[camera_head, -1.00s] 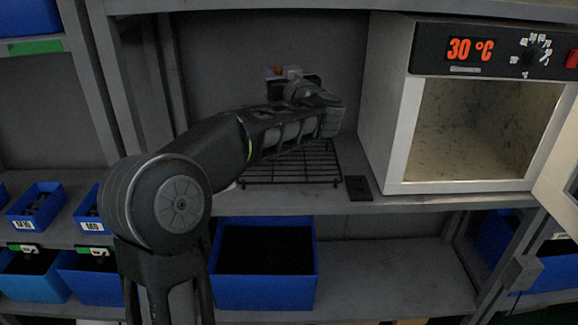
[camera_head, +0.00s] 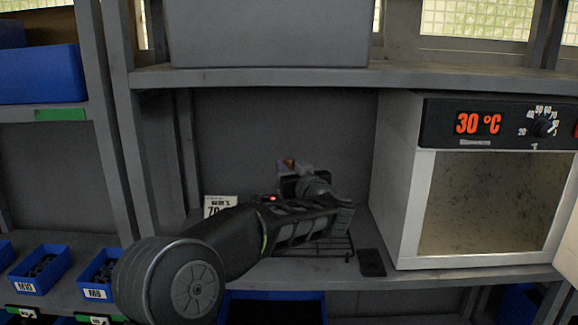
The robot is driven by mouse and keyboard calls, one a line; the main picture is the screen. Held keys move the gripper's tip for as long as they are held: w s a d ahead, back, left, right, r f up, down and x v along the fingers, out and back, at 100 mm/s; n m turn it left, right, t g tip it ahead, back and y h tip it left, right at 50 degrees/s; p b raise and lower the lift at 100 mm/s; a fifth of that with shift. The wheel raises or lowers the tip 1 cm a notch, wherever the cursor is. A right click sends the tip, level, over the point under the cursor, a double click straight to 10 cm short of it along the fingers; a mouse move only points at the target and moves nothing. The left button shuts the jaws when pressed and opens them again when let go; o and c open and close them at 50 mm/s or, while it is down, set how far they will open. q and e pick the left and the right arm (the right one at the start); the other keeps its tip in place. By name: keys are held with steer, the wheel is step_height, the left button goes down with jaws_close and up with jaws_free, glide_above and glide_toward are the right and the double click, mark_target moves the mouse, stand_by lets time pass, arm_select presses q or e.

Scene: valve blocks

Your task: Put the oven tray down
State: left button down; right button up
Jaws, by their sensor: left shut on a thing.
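My left arm reaches in from the left over the middle shelf, to the left of the oven. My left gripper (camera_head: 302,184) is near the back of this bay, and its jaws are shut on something. My own wrist hides most of the fingers and what they hold, so the oven tray cannot be made out clearly. A black wire rack (camera_head: 322,247) shows on the shelf under my forearm, partly covered by it. My right gripper is not in view.
The oven (camera_head: 400,180) stands right of my arm, its display reading 30 °C. A small flat black item (camera_head: 371,263) lies between rack and oven. A white card (camera_head: 220,205) stands at left. Blue bins (camera_head: 40,270) line the left shelf.

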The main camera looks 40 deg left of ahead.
arm_select(q)
steer(key=shift+r, duration=0.25)
steer(key=shift+f+b, duration=0.6)
steer(key=shift+f, duration=1.9)
steer(key=c, duration=1.6)
jaws_free()
steer(key=shift+f, duration=0.3)
steer(key=o, duration=0.4)
steer(key=shift+r, duration=0.1)
steer(key=shift+s+d, duration=0.3)
steer(key=shift+d, duration=0.15)
steer(key=v, duration=1.1)
